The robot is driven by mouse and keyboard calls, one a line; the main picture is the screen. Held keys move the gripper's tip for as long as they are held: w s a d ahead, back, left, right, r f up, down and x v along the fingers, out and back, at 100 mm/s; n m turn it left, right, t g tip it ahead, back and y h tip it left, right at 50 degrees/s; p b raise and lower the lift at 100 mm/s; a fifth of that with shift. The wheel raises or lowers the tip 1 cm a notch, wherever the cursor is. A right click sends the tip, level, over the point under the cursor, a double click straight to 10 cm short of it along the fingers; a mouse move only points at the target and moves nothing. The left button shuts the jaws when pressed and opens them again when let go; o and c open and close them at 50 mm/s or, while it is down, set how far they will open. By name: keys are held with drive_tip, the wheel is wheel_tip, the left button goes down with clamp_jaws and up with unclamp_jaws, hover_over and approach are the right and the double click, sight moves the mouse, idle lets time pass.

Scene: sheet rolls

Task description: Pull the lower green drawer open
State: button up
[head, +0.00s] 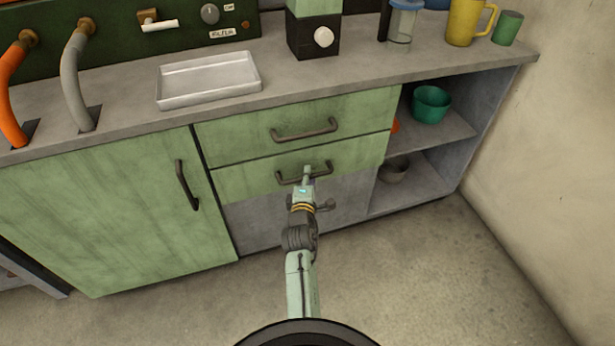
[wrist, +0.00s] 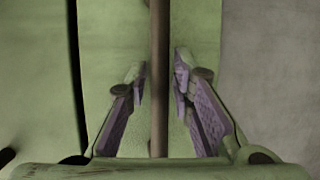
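The lower green drawer (head: 241,181) sits under the upper green drawer (head: 240,138), and its front looks about flush with it. Its dark bar handle (head: 326,166) is partly hidden by my gripper (head: 307,177) in the head view. In the wrist view the handle (wrist: 158,120) runs upright through the middle of the picture. My gripper (wrist: 160,72) is open there, with one purple-padded finger on each side of the bar. A gap shows between each finger and the bar.
A green cabinet door (head: 110,215) with its own handle is at the left. Open shelves at the right hold a green pot (head: 431,104) and a dark bowl (head: 393,171). A white tray (head: 208,95) stands on the counter above. The floor (head: 420,270) in front is clear.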

clamp_jaws()
idle(0.4)
